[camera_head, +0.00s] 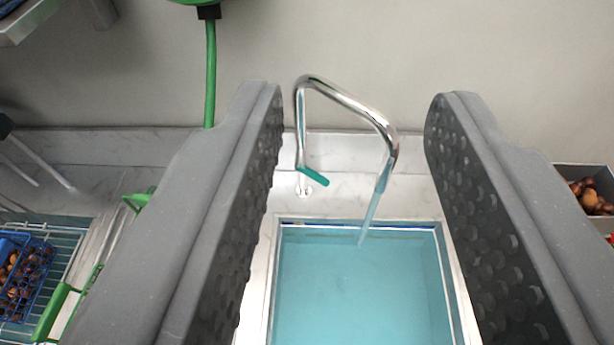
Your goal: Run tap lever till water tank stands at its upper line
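The tap (347,97) is a chrome gooseneck standing on the back ledge behind the tank. Its green tap lever (313,176) sticks out to the right, low on the tap's upright. A stream of water (371,212) falls from the spout. The water tank (262,290) is a metal-rimmed basin holding blue-green water (360,290). A dark blue line (400,226) runs along its back wall near the rim; the water seems close below it. My gripper (355,118) is open and empty, its two grey padded fingers either side of the tap and tank, touching neither.
A blue basket of chestnuts (42,262) sits on a wire rack at the left, beside green handles (55,312). A grey bin of chestnuts (568,172) is at the right edge. A green hose (210,80) hangs against the back wall.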

